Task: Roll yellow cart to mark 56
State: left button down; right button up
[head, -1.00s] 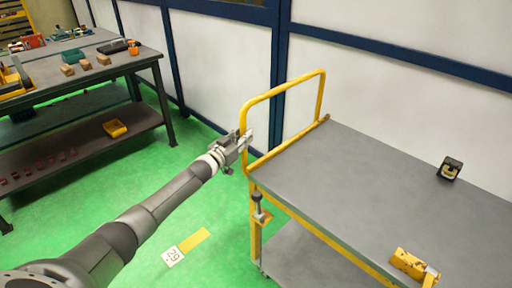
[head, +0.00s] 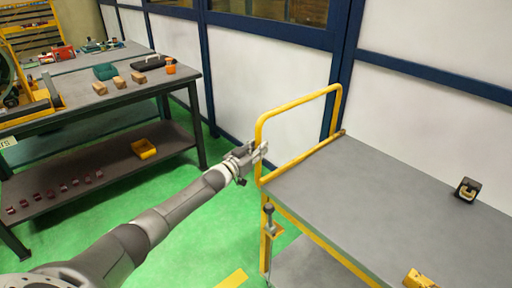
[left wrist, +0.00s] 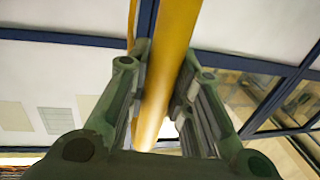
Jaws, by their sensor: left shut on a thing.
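The yellow cart (head: 375,195) has a grey top and a yellow tube handle (head: 298,100) at its left end; it stands at the right of the head view, its right part cut off. My left gripper (head: 258,156) is shut on the near upright of that handle. In the left wrist view the yellow tube (left wrist: 168,80) runs between the two fingers. My right gripper is not in view. Mark 56 is not seen; a yellow floor strip (head: 232,279) shows at the bottom edge.
A small dark device (head: 467,189) and a yellow part (head: 420,279) lie on the cart top. A workbench (head: 130,92) with wooden blocks, a yellow bin (head: 144,148) and red parts on its lower shelf stands left. White wall panels (head: 262,62) run behind. Green floor lies between bench and cart.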

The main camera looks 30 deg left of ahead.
pick_arm(q)
jog(key=shift+w+a, duration=0.1)
jog(key=shift+a, duration=0.3)
jog(key=c, duration=1.3)
grip_release()
jog(key=shift+a, duration=0.1)
jog(key=shift+s+a, duration=0.3)
jog(key=shift+s, duration=1.65)
jog(key=shift+s+a, duration=0.25)
jog(key=shift+s, duration=1.75)
jog(key=shift+s+a, duration=0.3)
jog(key=shift+s, duration=1.65)
